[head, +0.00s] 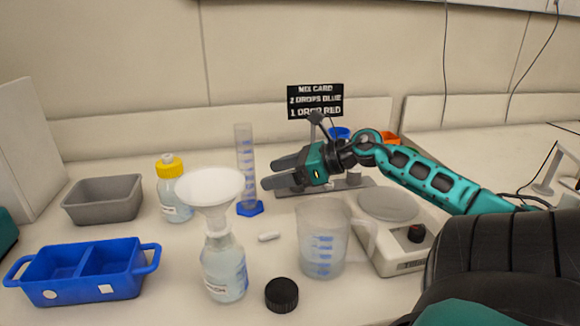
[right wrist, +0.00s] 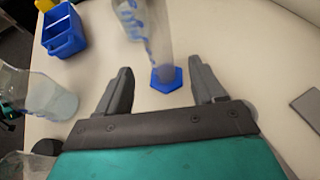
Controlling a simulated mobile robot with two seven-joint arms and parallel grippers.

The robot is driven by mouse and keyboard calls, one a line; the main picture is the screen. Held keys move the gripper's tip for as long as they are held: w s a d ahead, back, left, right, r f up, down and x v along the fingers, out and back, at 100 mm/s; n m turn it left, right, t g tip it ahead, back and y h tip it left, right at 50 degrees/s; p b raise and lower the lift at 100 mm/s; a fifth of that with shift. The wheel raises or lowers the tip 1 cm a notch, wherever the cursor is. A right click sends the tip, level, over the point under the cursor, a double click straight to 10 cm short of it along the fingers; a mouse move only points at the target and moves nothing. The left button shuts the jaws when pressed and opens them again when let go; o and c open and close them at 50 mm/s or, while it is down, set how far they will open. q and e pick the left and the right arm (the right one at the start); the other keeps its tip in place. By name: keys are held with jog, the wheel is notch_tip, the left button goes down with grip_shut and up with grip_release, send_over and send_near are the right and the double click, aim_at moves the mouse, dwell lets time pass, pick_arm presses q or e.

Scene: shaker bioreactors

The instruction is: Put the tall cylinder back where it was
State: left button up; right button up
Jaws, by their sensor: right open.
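The tall cylinder (head: 245,165) is a clear graduated cylinder with blue marks and a blue hexagonal foot. It stands upright on the bench, left of my right gripper (head: 267,172). It also shows in the right wrist view (right wrist: 148,40), just beyond the fingertips, with its blue foot (right wrist: 166,79) on the bench. My right gripper is open, and its fingers point toward the cylinder without closing around it. It also shows in the right wrist view (right wrist: 160,80) with nothing held between its fingers. My left gripper is not in view.
A funnel (head: 210,187) sits in a bottle (head: 224,265) in front of the cylinder. A beaker (head: 322,240), black cap (head: 282,295) and scale (head: 400,238) stand nearby. A yellow-capped bottle (head: 172,190), grey bin (head: 103,200) and blue divided tray (head: 82,274) are left.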

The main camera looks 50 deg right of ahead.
jog(key=shift+v, duration=1.35)
